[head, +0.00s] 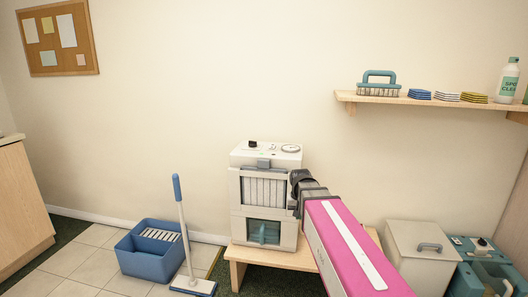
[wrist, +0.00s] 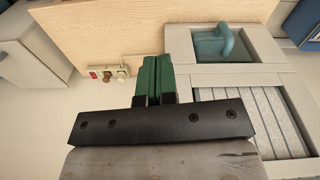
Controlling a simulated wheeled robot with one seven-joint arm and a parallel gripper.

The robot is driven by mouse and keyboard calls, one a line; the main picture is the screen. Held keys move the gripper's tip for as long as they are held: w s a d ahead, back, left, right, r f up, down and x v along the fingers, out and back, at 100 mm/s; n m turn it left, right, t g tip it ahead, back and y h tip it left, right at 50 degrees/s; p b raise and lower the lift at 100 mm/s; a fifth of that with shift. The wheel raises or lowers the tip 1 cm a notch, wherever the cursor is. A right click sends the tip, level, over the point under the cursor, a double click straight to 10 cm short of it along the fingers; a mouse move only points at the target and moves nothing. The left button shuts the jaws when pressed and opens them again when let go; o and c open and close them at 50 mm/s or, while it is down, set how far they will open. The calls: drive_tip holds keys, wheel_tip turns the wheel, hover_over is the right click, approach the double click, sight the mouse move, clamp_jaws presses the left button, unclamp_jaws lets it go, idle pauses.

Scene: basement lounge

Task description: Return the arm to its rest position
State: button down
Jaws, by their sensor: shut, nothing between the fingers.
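My pink arm reaches in from the lower right in the head view. My gripper (head: 297,190) is at the right front edge of a white machine with a ribbed panel (head: 264,195). Its fingertips are hard to make out there. In the wrist view my gripper (wrist: 155,75) has two green fingers side by side, shut with nothing between them. The machine's ribbed panel (wrist: 250,115) and a teal handle (wrist: 222,42) lie to the right of the fingers. I cannot tell whether the fingers touch it.
The machine stands on a low wooden bench (head: 237,254). A blue bucket (head: 150,262) and a mop (head: 183,230) are at left. A lidded white bin (head: 410,265) and a teal machine (head: 480,270) are at right. A wall shelf (head: 430,101) holds a brush, cloths and a bottle.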

drive_tip(key=s+d+f, duration=0.2)
drive_tip(key=s+f, duration=0.4)
drive_tip(key=s+d+f+g, duration=0.1)
drive_tip(key=s+d+f, duration=0.1)
drive_tip(key=s+f, duration=0.4)
drive_tip(key=shift+s+d+f+n, duration=0.25)
drive_tip(key=shift+s+d+n, duration=0.05)
drive_tip(key=shift+s, duration=0.05)
